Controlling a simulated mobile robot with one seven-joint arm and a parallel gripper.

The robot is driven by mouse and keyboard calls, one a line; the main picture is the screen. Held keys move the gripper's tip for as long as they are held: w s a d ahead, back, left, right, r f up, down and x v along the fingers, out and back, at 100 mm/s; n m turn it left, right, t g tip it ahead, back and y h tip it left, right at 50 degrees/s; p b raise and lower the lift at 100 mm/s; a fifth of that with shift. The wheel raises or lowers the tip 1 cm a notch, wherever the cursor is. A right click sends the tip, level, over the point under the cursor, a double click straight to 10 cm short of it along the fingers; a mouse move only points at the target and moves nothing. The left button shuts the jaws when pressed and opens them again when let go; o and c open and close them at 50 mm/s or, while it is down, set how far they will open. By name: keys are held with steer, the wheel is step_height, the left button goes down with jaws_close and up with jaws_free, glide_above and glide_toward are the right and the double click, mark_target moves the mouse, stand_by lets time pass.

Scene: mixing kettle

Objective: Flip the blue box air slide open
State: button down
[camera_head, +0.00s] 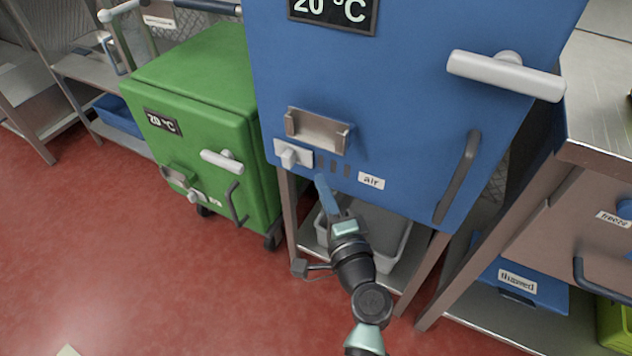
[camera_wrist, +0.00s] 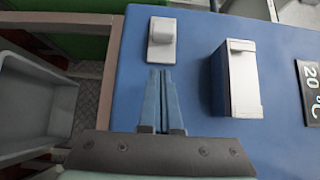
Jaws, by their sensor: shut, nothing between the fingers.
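The blue box (camera_head: 410,105) stands in the middle of the head view. Its air slide (camera_head: 289,155) is a small white plate with a raised knob, low on the front at the left. Dark vent slots show to the right of the plate, then a label reading "air" (camera_head: 371,181). My gripper (camera_head: 321,178) is shut and empty, with its blue fingertips just below the slots and to the right of the slide. In the wrist view the shut fingers (camera_wrist: 160,74) point at the slide (camera_wrist: 162,42); whether they touch it I cannot tell.
A metal bracket (camera_head: 317,131) juts out above the slots. A long dark handle (camera_head: 458,178) and a white lever (camera_head: 506,74) stick out at the right. A green box (camera_head: 200,110) stands at the left. A grey bin (camera_head: 390,245) sits under the blue box.

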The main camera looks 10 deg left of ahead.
steer(key=v, duration=0.8)
steer(key=shift+a+p, duration=0.15)
steer(key=shift+p, duration=0.2)
steer(key=shift+s+f, duration=0.1)
steer(key=shift+f, duration=0.05)
